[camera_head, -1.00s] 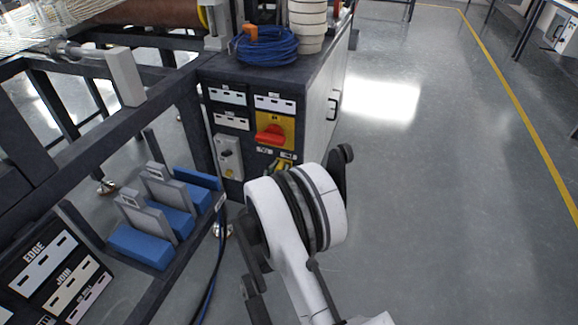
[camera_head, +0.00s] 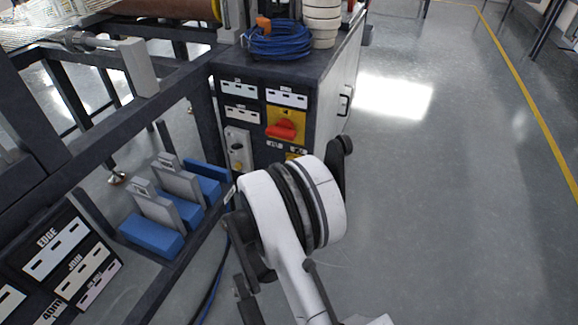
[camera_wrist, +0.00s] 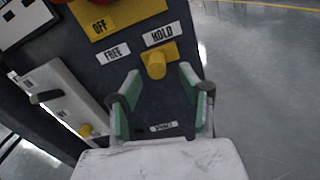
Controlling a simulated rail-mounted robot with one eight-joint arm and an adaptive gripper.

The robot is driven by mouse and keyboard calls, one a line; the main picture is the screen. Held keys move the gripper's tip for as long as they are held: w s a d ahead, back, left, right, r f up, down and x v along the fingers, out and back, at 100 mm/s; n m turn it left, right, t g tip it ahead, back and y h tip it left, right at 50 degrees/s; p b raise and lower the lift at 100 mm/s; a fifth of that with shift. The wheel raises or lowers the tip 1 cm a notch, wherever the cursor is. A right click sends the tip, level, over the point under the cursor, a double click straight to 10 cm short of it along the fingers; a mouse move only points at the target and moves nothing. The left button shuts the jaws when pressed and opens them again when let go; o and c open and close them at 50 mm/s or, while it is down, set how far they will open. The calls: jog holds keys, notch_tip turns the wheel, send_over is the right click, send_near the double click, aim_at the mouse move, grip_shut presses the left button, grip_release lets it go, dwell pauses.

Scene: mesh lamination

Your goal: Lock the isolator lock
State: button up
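The isolator is a red rotary handle (camera_head: 283,130) on a yellow plate (camera_head: 270,114) on the dark cabinet front. In the wrist view its yellow plate reads OFF (camera_wrist: 122,15). Below it is a yellow knob (camera_wrist: 156,66) on a small yellow plate, seemingly the isolator lock. The knob sits beneath the HOLD label (camera_wrist: 160,34), to the right of the FREE label (camera_wrist: 112,52). My gripper (camera_wrist: 160,72) is open, with one green-padded finger on each side of the knob. I cannot tell whether they touch it. In the head view my arm hides the gripper.
A grey switch plate (camera_wrist: 60,92) with a lever and a smaller yellow knob (camera_wrist: 86,130) is left of my gripper. Blue cable (camera_head: 277,42) and stacked white rings (camera_head: 321,22) stand on the cabinet. Blue blocks (camera_head: 150,235) sit at lower left. The right floor is clear.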

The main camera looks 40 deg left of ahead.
jog(key=v, duration=0.7)
jog(key=shift+d, duration=0.1)
